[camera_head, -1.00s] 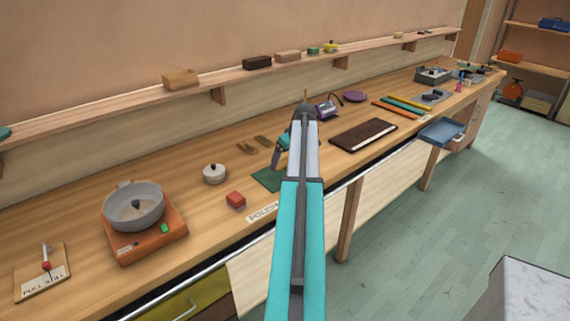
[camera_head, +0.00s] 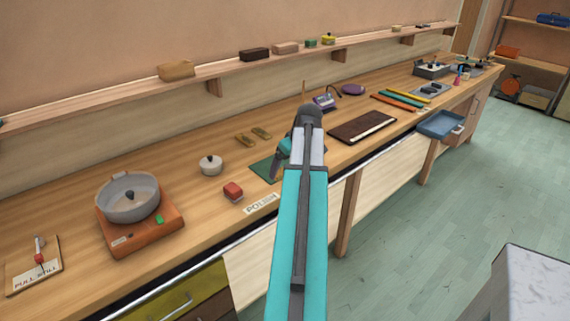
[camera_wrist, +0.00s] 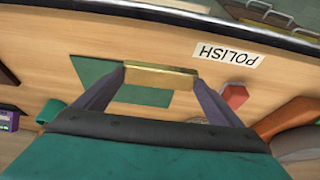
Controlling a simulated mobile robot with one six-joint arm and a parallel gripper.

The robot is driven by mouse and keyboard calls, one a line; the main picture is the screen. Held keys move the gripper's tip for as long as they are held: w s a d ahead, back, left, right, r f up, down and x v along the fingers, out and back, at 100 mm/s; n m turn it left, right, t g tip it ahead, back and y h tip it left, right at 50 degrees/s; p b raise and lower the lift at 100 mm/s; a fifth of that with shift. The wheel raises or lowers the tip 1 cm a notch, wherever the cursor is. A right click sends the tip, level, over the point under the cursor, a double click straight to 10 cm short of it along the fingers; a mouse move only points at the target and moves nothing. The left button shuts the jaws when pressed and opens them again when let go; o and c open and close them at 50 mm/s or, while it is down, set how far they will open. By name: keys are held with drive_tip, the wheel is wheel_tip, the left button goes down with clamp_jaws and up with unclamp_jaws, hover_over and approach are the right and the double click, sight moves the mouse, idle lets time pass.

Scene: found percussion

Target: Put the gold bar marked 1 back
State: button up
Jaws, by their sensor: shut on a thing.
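My gripper (camera_wrist: 160,80) is shut on a gold bar (camera_wrist: 160,70), which spans between the two fingertips in the wrist view. No mark can be read on the bar. The bar shows above or at the edge of the green mat (camera_wrist: 98,72); I cannot tell whether it touches. In the head view the mat (camera_head: 263,170) lies on the bench, partly behind my gripper (camera_head: 277,168), and the held bar is not clear there. Two small gold-brown pieces (camera_head: 244,139) (camera_head: 261,132) lie on the bench behind the mat.
A red block (camera_head: 233,191) and the POLISH label (camera_head: 261,204) are near the front edge. A lidded white pot (camera_head: 210,165) and an orange burner with a grey pan (camera_head: 140,232) stand left. A dark brown board (camera_head: 362,127) lies right. A blue drawer (camera_head: 440,124) juts out.

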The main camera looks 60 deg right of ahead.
drive_tip(key=shift+s+a+r, duration=0.1)
drive_tip(key=shift+s+a, duration=0.35)
drive_tip(key=shift+a, duration=0.2)
drive_tip(key=shift+s+a+r, duration=0.1)
drive_tip(key=shift+s+a, duration=0.35)
drive_tip(key=shift+a, duration=0.15)
